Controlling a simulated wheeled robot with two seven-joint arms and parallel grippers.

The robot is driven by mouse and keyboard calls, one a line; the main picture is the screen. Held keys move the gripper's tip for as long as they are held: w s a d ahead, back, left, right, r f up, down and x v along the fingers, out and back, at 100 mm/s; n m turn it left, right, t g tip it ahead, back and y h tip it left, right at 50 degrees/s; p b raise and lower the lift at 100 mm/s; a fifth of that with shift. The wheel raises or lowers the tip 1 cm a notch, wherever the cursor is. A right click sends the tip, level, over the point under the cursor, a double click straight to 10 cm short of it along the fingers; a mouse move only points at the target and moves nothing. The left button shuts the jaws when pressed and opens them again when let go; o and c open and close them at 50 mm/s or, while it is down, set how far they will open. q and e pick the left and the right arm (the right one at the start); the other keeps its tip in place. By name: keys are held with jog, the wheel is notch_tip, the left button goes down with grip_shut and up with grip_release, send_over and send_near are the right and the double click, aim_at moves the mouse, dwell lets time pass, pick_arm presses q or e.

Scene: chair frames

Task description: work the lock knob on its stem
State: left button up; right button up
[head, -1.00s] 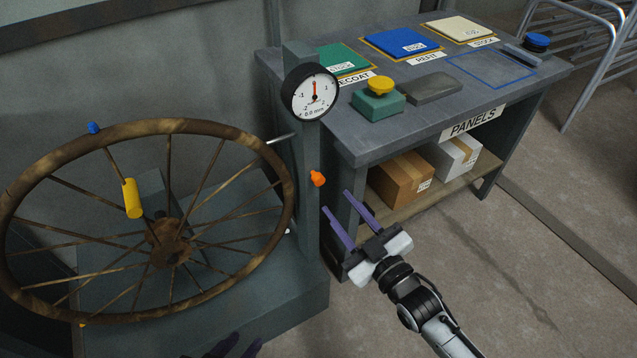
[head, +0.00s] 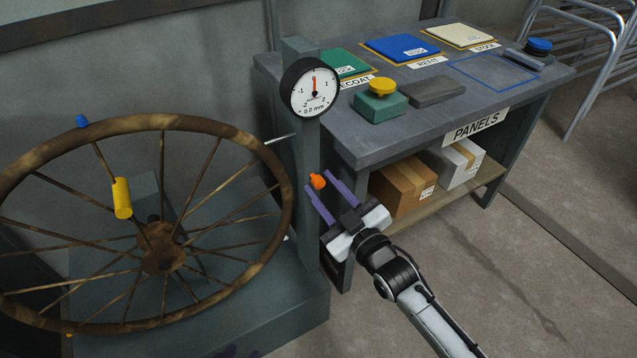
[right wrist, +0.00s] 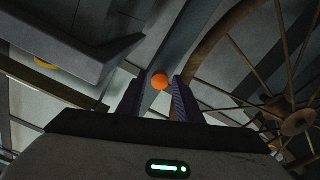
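The orange lock knob (head: 317,181) sticks out from the side of the grey upright post (head: 306,150), below the round dial gauge (head: 314,88). My right gripper (head: 318,180) is open, with its two purple fingers reaching up to the knob, one on each side. In the right wrist view the knob (right wrist: 160,81) shows between the fingertips (right wrist: 157,90), with gaps visible; contact is not apparent. The stem behind the knob is hidden. Of my left gripper (head: 230,352) only a dark bit shows at the bottom edge of the head view.
A rusty spoked wheel (head: 162,250) with a yellow weight (head: 122,198) stands left of the post. The panels table (head: 395,130) is close on the right, with boxes (head: 402,184) on its shelf. The dial needle points straight up. Floor is clear at right.

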jog(key=c, duration=0.7)
pick_arm(q)
jog(key=shift+s+f, duration=0.1)
pick_arm(e)
grip_shut()
pick_arm(q)
jog(key=shift+r+p, duration=0.35)
jog(key=shift+p, duration=0.1)
pick_arm(e)
jog(key=shift+s+d, duration=0.3)
jog(key=shift+s, duration=0.15)
pick_arm(q)
jog(key=shift+r, duration=0.1)
pick_arm(e)
jog(key=o, duration=1)
grip_release()
jog(key=shift+o, duration=0.2)
